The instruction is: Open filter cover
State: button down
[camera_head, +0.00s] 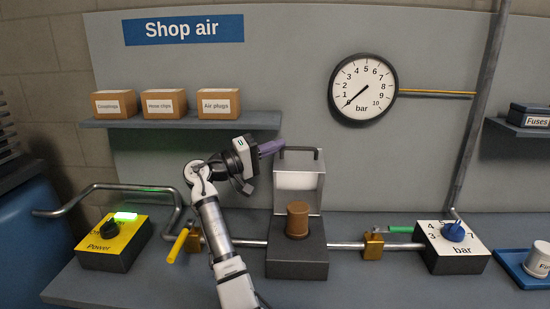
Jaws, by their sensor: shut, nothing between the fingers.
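The filter cover (299,182) is a pale grey-white panel with a dark bar handle (301,150) along its top. It stands upright at the back of the dark filter housing (297,262). A brown cylindrical filter (298,220) sits exposed on top of the housing, in front of the cover. My gripper (272,147), with purple fingers, is shut and empty. Its tips point right, close to the left end of the handle; whether they touch it I cannot tell.
A pipe runs along the bench through the housing, with a yellow-handled valve (178,246) left and a green-handled valve (373,246) right. A yellow power box (113,245) with a lit green light and a bar dial box (452,246) flank it. The gauge (363,88) hangs above.

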jog(key=shift+s, duration=0.25)
